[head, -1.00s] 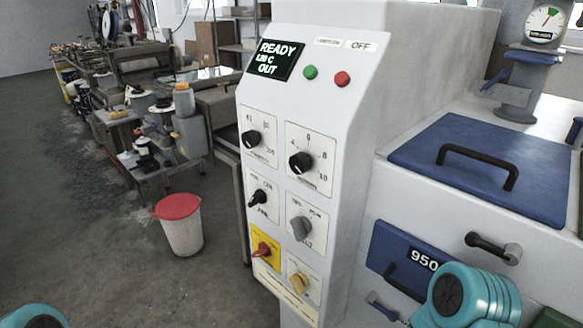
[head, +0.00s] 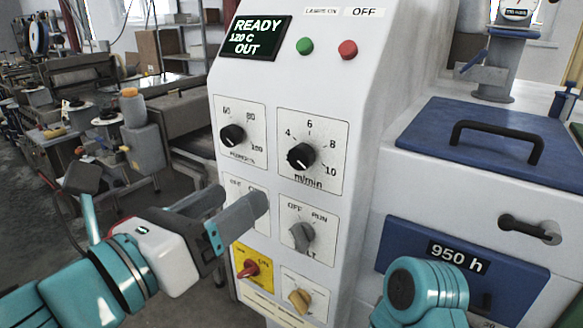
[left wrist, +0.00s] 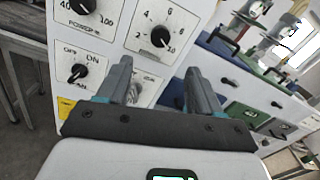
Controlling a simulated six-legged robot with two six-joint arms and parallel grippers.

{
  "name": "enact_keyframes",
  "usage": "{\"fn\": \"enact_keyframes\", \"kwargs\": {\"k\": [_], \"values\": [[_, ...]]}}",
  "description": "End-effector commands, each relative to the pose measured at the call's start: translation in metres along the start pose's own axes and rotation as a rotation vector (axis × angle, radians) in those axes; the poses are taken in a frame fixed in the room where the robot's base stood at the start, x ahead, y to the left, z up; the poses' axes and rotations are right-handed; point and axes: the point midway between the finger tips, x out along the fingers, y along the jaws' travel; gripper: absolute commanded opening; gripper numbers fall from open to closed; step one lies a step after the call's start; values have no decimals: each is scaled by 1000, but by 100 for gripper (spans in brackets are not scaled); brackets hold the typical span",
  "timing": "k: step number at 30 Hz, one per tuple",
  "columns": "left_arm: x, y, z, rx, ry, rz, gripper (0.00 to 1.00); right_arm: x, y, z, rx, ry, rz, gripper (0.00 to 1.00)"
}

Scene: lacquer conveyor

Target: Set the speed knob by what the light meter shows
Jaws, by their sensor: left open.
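The speed knob (head: 301,156) is a black knob on a white plate marked m/min, with a scale reading 4 to 10. Its pale mark seems to point lower left in the head view. It also shows in the left wrist view (left wrist: 160,37), beyond the fingertips. My left gripper (head: 246,203) is open and empty, below and left of the speed knob, in front of the lower left switch plate. Its two fingers show apart in the left wrist view (left wrist: 158,75). My right gripper is out of view.
The panel also has a power knob (head: 232,135), a grey OFF/RUN knob (head: 301,236), a red switch (head: 248,268), a yellow knob (head: 299,300), and green (head: 305,45) and red (head: 347,49) buttons. The display (head: 256,38) reads READY, 120 C, OUT. A 950 h label (head: 458,256) is at right.

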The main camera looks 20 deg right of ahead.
Motion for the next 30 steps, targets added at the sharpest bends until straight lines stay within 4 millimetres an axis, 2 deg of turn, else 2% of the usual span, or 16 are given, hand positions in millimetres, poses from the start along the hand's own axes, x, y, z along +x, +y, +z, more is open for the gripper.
{"fn": "enact_keyframes", "kwargs": {"k": [1,9,15,21,29,30], "values": [[14,-1,-4,-2,5,-3,65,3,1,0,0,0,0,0],[80,-4,-4,-4,6,-1,65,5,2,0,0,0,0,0],[115,-3,-2,-5,4,1,65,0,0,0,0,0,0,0],[129,-1,-2,-5,3,1,65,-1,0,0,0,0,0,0],[130,1,-1,-5,2,2,65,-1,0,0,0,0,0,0],[130,1,-1,-5,2,2,56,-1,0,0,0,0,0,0]]}}
